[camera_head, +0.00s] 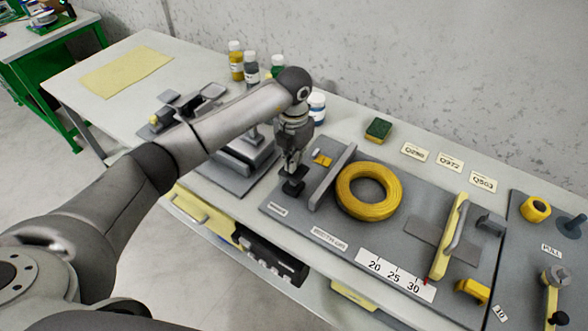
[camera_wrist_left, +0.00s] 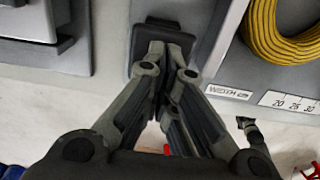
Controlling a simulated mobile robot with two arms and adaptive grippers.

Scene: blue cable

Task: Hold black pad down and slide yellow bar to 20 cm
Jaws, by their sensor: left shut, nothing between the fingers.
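The black pad (camera_head: 293,187) is at the left end of the grey board, beside a raised grey bar. My left gripper (camera_head: 291,172) points down over the pad with its fingers shut and empty. In the left wrist view its fingertips (camera_wrist_left: 170,50) overlap the pad (camera_wrist_left: 160,28); whether they press it, I cannot tell. The yellow bar (camera_head: 443,254) stands toward the right of the board, with a grey handle on it. Its red pointer (camera_head: 425,281) is just right of the 30 mark on the white scale (camera_head: 396,275). My right gripper is not in view.
A coil of yellow cable (camera_head: 344,203) lies between the grey bar (camera_head: 333,178) and the yellow bar. A green sponge (camera_head: 378,129), label cards and bottles (camera_head: 250,66) stand behind. A second board (camera_head: 530,260) with knobs is at the right.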

